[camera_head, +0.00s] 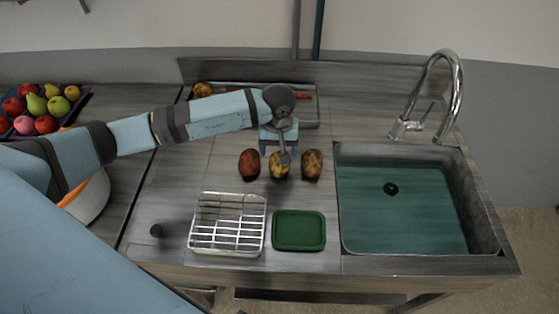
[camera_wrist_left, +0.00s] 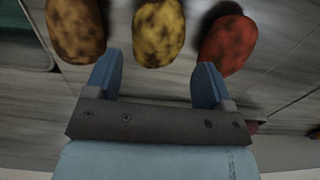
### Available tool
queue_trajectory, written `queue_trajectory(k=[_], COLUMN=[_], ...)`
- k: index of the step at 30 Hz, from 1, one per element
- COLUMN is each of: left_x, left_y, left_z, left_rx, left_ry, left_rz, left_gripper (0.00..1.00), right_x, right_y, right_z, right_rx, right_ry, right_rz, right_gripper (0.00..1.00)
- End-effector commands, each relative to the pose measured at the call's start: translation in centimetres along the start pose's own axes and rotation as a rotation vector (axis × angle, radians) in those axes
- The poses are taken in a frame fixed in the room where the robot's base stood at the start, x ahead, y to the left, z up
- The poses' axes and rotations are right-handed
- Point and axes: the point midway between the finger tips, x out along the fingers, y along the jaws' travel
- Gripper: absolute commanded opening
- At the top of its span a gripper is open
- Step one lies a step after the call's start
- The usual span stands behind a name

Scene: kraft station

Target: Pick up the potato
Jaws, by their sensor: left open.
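Three potato-like items lie in a row on the grey counter: a dark red one (camera_head: 249,164), a yellow one with dark spots (camera_head: 279,171) and a brown one (camera_head: 312,164). My left gripper (camera_head: 279,148) is above and just behind the yellow one, partly covering it. In the left wrist view my left gripper (camera_wrist_left: 157,80) is open and empty. The yellow item (camera_wrist_left: 158,32) is ahead of the gap between the fingers. The brown item (camera_wrist_left: 75,28) is to the left and the red one (camera_wrist_left: 228,46) to the right. My right gripper is out of view.
A wire rack (camera_head: 228,224) and a green tray (camera_head: 299,231) lie in front of the row. A sink (camera_head: 405,205) with a tall faucet (camera_head: 458,95) is at the right. A tray with items (camera_head: 308,115) stands at the back. A fruit tray (camera_head: 76,108) is at the far left.

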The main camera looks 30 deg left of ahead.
Motion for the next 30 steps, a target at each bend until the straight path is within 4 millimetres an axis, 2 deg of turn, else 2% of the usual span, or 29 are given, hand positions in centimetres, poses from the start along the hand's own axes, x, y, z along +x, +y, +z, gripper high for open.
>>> queue_trajectory(k=[5,12,15,22,23,27,28,30], left_x=[1.1,4.7,5.5,5.7,5.7,5.7,5.7,5.7], left_y=[0.1,0.2,0.2,0.2,0.2,0.2,0.2,0.2], left_z=[0.2,0.3,0.3,0.3,0.3,0.3,0.3,0.3], left_rx=[0.000,-0.002,0.000,0.000,0.000,0.000,0.000,0.000], left_ry=[-0.003,-0.003,-0.001,0.000,0.000,0.000,0.000,0.000], left_rz=[0.001,0.001,0.001,0.001,0.001,0.002,0.002,0.002], left_gripper=[0.76,0.76,0.76,0.76,0.74,0.41,0.37,0.37], right_x=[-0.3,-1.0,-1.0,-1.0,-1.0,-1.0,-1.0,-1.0], right_y=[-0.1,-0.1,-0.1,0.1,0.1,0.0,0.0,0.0], right_z=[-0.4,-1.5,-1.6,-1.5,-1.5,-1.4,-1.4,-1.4], right_rx=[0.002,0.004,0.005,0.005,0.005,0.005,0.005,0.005], right_ry=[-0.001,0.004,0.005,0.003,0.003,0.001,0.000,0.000], right_rz=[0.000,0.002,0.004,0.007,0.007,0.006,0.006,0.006], right_gripper=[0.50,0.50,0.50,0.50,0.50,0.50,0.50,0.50])
